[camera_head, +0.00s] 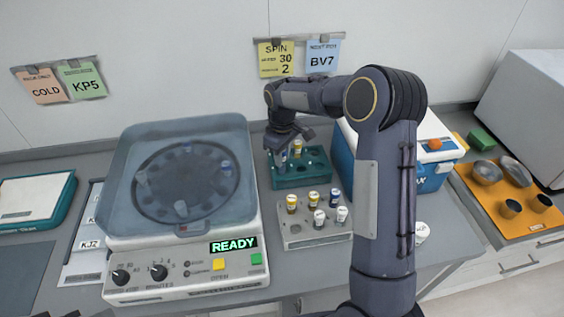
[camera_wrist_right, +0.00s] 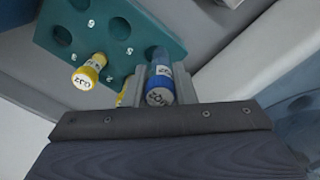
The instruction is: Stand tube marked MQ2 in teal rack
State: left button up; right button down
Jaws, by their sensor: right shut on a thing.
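The teal rack (camera_head: 290,181) stands behind the grey rack; in the right wrist view (camera_wrist_right: 118,22) its numbered top shows several round holes. My right gripper (camera_wrist_right: 155,88) is shut on a blue-capped tube (camera_wrist_right: 160,84), at the rack's edge beside a hole. I cannot read its cap marking clearly or tell whether its lower end is in a hole. A yellow-capped tube (camera_wrist_right: 88,72) stands in the teal rack, left of the held tube in the wrist view. In the head view my right gripper (camera_head: 288,146) is over the teal rack. My left gripper is out of view.
A grey rack (camera_head: 296,236) with several yellow-, blue- and white-capped tubes stands in front. A centrifuge (camera_head: 180,262) reading READY is left. A blue cool box (camera_head: 431,178) is close on the right, behind my right arm. An orange mat (camera_head: 512,228) lies far right.

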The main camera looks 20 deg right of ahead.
jog(key=f, duration=0.1)
jog(key=f+b, duration=0.1)
jog(key=w+f+b, duration=0.1)
jog(key=f, duration=0.1)
jog(key=shift+d, duration=0.3)
jog(key=shift+w+f, duration=0.1)
jog(key=shift+f, duration=0.35)
jog(key=shift+s+a+r, duration=0.1)
jog(key=shift+s+r, duration=0.15)
jog(key=shift+r, duration=0.1)
jog(key=c, duration=1.3)
grip_release()
jog(key=shift+w+f, duration=0.1)
jog(key=shift+o, duration=0.5)
